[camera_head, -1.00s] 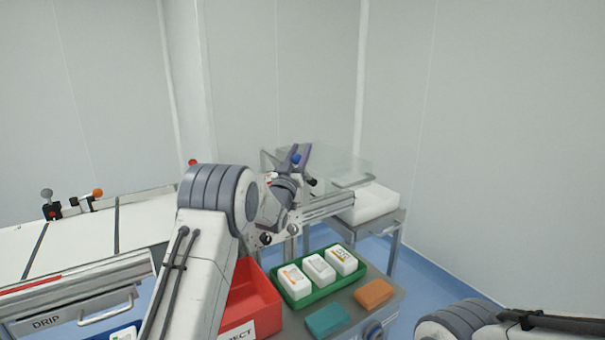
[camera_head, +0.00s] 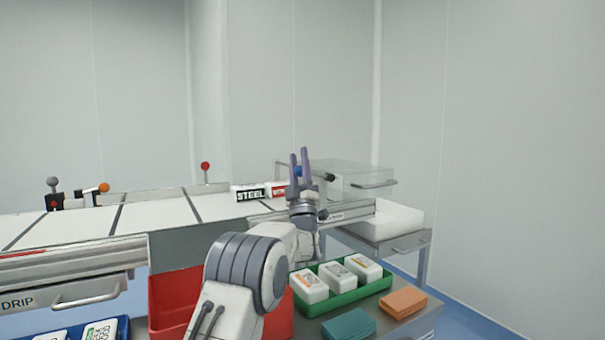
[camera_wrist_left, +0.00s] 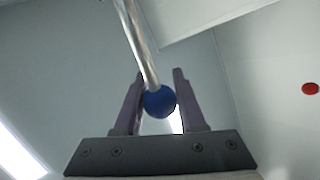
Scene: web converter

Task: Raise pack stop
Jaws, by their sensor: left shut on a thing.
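A blue ball knob (camera_head: 297,171) sits at the end of a thin metal rod at the far right end of the machine. I take it to be the pack stop's handle; the stop itself is hard to make out. My left gripper (camera_head: 300,156) points up and is shut on the knob. In the left wrist view the blue knob (camera_wrist_left: 160,101) is between the two fingers of the left gripper (camera_wrist_left: 158,80), and its silver rod (camera_wrist_left: 139,45) runs up and away. My right gripper is not in view.
A clear guard (camera_head: 350,172) stands just right of the knob. White packs labelled STEEL (camera_head: 249,194) lie on the machine bed. In front are a red bin (camera_head: 172,295), a green tray (camera_head: 349,297) with white packs, and teal (camera_head: 349,325) and orange (camera_head: 404,302) blocks.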

